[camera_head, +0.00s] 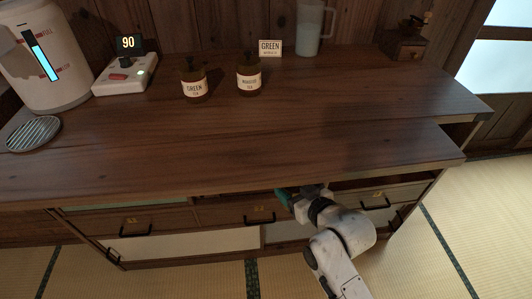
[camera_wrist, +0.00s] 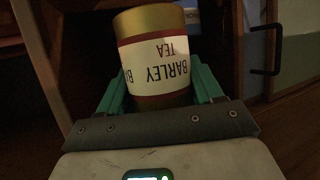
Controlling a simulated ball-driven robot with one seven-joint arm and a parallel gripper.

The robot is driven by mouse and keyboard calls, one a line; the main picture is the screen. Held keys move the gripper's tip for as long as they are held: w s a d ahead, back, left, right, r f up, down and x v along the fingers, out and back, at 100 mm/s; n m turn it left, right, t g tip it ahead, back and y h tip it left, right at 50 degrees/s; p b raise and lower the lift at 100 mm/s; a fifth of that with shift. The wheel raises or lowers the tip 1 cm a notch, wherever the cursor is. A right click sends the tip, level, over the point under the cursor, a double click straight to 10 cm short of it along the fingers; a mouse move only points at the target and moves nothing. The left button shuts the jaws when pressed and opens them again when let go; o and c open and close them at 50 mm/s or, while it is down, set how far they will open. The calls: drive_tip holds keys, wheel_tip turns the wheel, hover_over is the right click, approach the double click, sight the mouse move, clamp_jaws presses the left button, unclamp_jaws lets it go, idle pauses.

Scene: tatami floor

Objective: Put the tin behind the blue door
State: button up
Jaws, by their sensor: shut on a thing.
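The gold tin (camera_wrist: 153,62), labelled "Barley tea", is between the teal fingers of my gripper (camera_wrist: 160,92) in the wrist view. My gripper is shut on it, and the label reads upside down there. In the head view my gripper (camera_head: 288,194) is at the cabinet front, just under the counter's front edge, and the tin is hidden. A dark opening lies behind the tin in the wrist view. I cannot tell for certain that this is the blue door.
Drawers with black handles, such as the middle one (camera_head: 235,211), line the cabinet (camera_head: 170,252) under the wooden counter (camera_head: 230,140). On top stand a green tea tin (camera_head: 194,86), a roasted tea tin (camera_head: 248,79), a kettle (camera_head: 50,60), a scale (camera_head: 125,75) and a jug (camera_head: 311,28).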

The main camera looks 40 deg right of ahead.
drive_tip(key=w+d+b, duration=0.4)
drive_tip(key=w+d, duration=0.6)
drive_tip(key=w, duration=0.5)
drive_tip(key=f, duration=0.2)
drive_tip(key=f+b, duration=0.1)
drive_tip(key=f, duration=0.1)
drive_tip(key=f+b, duration=0.1)
drive_tip(key=f, duration=0.1)
drive_tip(key=shift+s+a+f, duration=0.15)
drive_tip(key=shift+s+f, duration=0.15)
drive_tip(key=shift+f, duration=0.05)
drive_tip(key=shift+w+f+b, duration=0.15)
drive_tip(key=shift+b, duration=0.25)
drive_tip(key=o, duration=1.3)
drive_tip(key=shift+f, duration=0.1)
